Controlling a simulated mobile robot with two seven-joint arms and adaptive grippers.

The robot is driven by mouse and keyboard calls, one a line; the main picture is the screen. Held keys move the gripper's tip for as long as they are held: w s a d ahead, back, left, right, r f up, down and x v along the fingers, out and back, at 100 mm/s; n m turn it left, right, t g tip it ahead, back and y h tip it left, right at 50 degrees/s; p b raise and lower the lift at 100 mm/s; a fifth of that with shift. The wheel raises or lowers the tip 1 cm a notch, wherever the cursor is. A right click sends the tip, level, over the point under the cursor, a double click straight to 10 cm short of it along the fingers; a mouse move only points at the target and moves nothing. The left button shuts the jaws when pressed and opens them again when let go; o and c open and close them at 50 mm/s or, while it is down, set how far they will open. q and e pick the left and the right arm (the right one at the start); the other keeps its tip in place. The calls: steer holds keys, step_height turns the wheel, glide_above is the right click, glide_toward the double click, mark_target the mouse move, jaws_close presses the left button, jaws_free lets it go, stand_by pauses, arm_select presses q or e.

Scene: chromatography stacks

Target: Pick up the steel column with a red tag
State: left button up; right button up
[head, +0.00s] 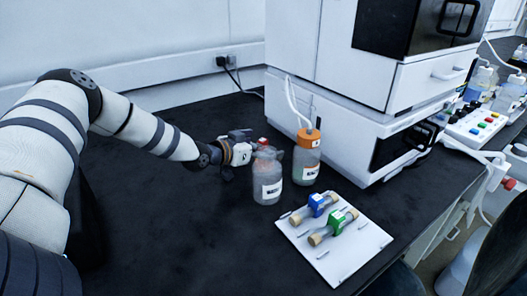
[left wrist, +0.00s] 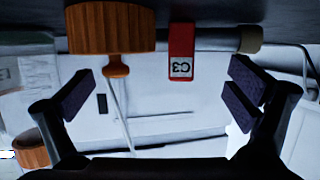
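The red tag (left wrist: 181,55), marked C3, is on a grey steel column (left wrist: 215,44) that runs sideways across the top of the left wrist view. One tan end fitting (left wrist: 248,40) shows; an orange cap hides the other end. In the head view a small red patch (head: 263,142) shows just beyond my left gripper, and the column is mostly hidden there. My left gripper (left wrist: 160,95) is open, with nothing between its fingers; the column lies ahead of them, apart. In the head view this gripper (head: 235,152) is behind the clear bottle. My right gripper is not in view.
A clear labelled bottle (head: 267,178) and an orange-capped bottle (head: 306,162) with tubing stand close to the gripper. A white plate (head: 345,262) holds blue-tagged (head: 316,204) and green-tagged (head: 336,223) columns. A white instrument stack (head: 345,130) stands behind. The counter at left front is clear.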

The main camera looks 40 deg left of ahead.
arm_select(q)
jaws_close()
steer(key=shift+s, duration=0.1)
